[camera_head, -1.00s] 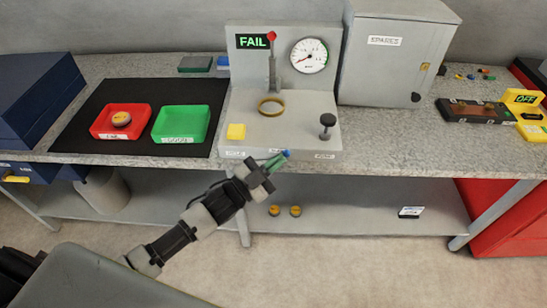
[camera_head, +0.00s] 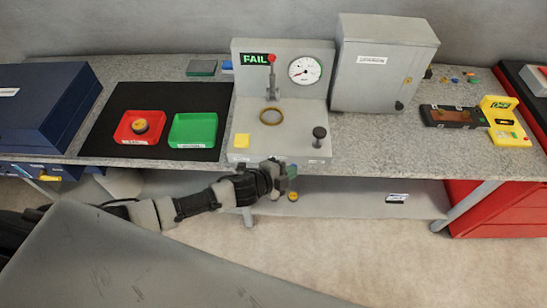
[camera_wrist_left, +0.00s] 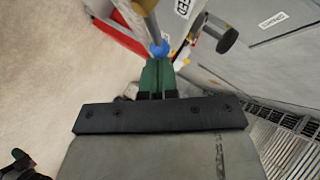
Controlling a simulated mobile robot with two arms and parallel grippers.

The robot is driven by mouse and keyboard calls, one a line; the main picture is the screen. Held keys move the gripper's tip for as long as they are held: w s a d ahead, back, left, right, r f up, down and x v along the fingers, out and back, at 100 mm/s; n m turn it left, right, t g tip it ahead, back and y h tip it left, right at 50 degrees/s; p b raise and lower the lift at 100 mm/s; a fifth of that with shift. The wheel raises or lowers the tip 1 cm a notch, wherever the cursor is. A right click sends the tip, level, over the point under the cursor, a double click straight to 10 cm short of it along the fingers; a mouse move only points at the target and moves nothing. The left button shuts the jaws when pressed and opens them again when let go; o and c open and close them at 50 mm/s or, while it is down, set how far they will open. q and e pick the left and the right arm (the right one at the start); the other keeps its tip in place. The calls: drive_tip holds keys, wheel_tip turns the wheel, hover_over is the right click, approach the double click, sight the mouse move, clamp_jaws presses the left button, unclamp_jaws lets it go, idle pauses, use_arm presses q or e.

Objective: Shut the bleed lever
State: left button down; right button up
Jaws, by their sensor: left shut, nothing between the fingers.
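The bleed lever shows in the left wrist view as a brass-coloured rod with a blue ball (camera_wrist_left: 160,49) at its end. In the head view it is mostly hidden at the front edge of the grey test rig (camera_head: 250,120).
Red (camera_head: 120,136) and green (camera_head: 206,140) trays lie left. A grey cabinet (camera_head: 375,70) stands right.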

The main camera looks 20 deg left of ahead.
use_arm(q)
drive_tip(key=shift+w+d+f+y, duration=0.1)
drive_tip(key=shift+d+f+y, duration=0.1)
drive_tip(key=shift+f+y, duration=0.15)
use_arm(e)
drive_tip(key=shift+r, duration=0.6)
use_arm(q)
drive_tip(key=shift+a, duration=0.1)
drive_tip(key=shift+s+a+f, duration=0.1)
drive_tip(key=shift+s+a, duration=0.15)
drive_tip(key=shift+a, duration=0.4)
use_arm(e)
drive_tip(key=shift+r, duration=0.1)
